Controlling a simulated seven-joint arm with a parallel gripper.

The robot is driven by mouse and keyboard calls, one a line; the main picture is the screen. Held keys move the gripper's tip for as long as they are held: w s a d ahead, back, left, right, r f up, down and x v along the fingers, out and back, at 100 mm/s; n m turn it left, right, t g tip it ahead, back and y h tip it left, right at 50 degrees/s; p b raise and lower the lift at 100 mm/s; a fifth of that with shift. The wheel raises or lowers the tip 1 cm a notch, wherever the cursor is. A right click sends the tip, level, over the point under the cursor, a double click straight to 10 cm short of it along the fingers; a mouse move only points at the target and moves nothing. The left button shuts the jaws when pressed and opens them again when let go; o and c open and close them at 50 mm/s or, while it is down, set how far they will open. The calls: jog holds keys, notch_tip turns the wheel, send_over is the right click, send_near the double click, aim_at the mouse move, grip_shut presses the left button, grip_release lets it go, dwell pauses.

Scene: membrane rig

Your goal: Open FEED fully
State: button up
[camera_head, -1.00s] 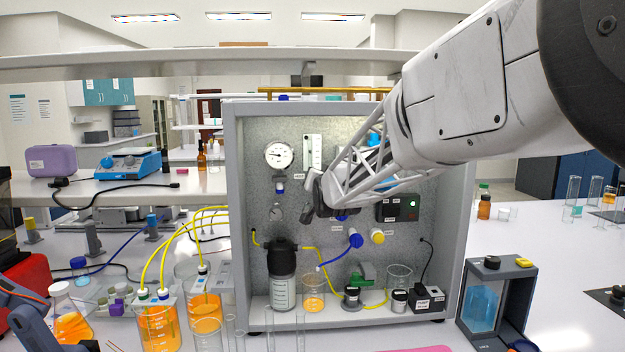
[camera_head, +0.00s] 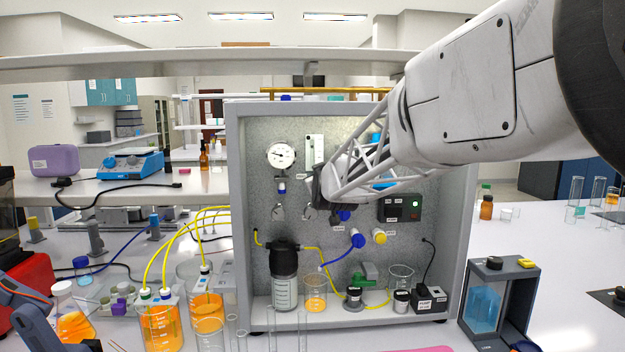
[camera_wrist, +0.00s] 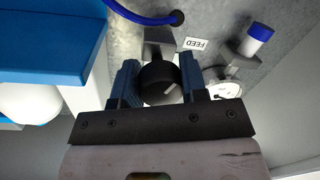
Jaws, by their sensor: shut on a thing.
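The FEED knob (camera_wrist: 158,82) is a round black knob with a white mark, seen in the wrist view beside the FEED label (camera_wrist: 195,44), which reads upside down. My gripper (camera_wrist: 160,70) has its blue-padded fingers on either side of the knob, shut on it. In the head view my gripper (camera_head: 322,190) is at the middle of the grey rig panel (camera_head: 255,215), and it hides the knob there. How far the valve is turned cannot be told.
A round gauge (camera_wrist: 222,82) and a blue-capped fitting (camera_wrist: 255,38) sit close beside the fingers. A blue tube (camera_wrist: 140,18) runs past the knob. Below in the head view are a filter housing (camera_head: 284,275), beakers and yellow tubing.

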jog(key=shift+a+f+n+h, duration=0.1)
jog(key=shift+n+h, duration=0.3)
jog(key=shift+n, duration=1.6)
jog(key=o, duration=0.9)
jog(key=shift+s, duration=0.15)
jog(key=s, duration=0.7)
jog(key=shift+s+r, duration=0.25)
jog(key=shift+r, duration=0.2)
jog(key=shift+d, duration=0.2)
